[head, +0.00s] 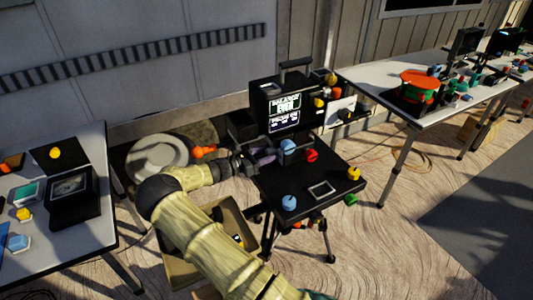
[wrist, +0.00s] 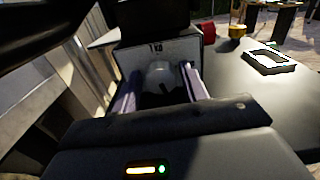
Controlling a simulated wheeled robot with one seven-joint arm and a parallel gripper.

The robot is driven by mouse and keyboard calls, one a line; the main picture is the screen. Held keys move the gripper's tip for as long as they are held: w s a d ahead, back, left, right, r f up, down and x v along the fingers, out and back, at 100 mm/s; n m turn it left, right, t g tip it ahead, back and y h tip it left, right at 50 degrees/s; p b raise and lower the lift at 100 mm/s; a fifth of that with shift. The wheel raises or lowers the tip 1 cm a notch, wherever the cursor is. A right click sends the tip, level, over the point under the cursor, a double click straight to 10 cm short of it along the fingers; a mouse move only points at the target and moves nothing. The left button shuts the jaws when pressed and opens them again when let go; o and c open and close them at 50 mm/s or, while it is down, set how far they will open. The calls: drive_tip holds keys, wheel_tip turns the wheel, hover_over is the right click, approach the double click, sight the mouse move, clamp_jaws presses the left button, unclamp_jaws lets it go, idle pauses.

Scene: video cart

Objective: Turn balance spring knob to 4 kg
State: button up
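A small grey panel (wrist: 190,48) with a dark "KG"-like mark faces me in the wrist view; its full marking is too small to read. A rounded grey-blue knob (wrist: 160,72) stands in front of it. My gripper (wrist: 161,82) has its two pale purple fingers apart, one on each side of this knob; whether they touch it I cannot tell. In the head view my gripper (head: 268,156) is at the cart's back left, beside the blue part (head: 288,146). The knob's pointer and set value do not show.
The dark cart top (head: 325,175) carries a red knob (head: 311,155), a second blue knob (head: 289,202), a yellow knob (head: 353,173) and a white-framed panel (head: 321,190). A monitor (head: 284,108) stands behind. White tables stand left (head: 85,145) and right (head: 385,85).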

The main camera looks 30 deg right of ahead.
drive_tip(key=shift+o, duration=0.4)
drive_tip(key=a+b, duration=0.1)
drive_tip(key=a, duration=1.6)
drive_tip(key=shift+s+a, duration=0.2)
drive_tip(key=shift+s, duration=0.1)
drive_tip(key=shift+d, duration=0.1)
